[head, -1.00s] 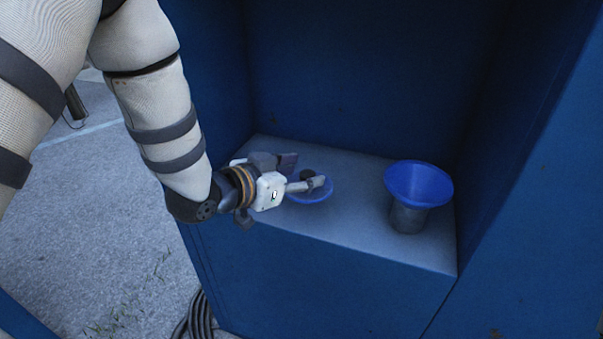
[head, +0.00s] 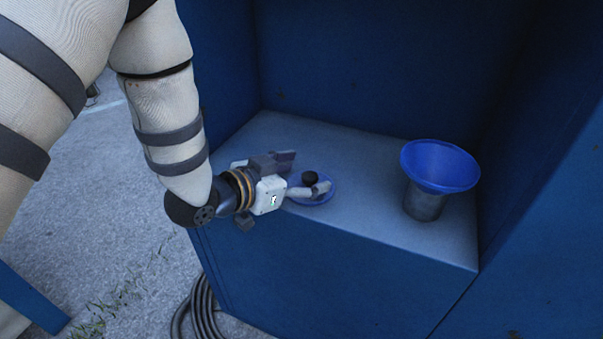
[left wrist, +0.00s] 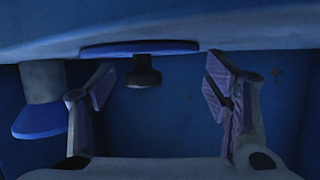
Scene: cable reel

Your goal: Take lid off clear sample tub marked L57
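A blue round lid (head: 325,192) with a black knob (head: 310,178) lies flat on the grey shelf. My left gripper (head: 304,172) is open and low over the shelf, with its fingers spread around the knob side of the lid. In the left wrist view, which is upside down, the lid (left wrist: 120,48) and knob (left wrist: 143,75) show beyond the open fingers (left wrist: 163,85), the knob nearer the left finger and apart from both. A grey tub-like vessel (head: 424,203) with a flared blue top (head: 440,165) stands upright to the right. I see no L57 mark. My right gripper is out of view.
The shelf (head: 370,215) sits in a blue recess with walls behind and at both sides. Its middle, between lid and vessel, is bare. A coiled dark cable (head: 203,310) lies on the ground (head: 110,220) by the cabinet's foot.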

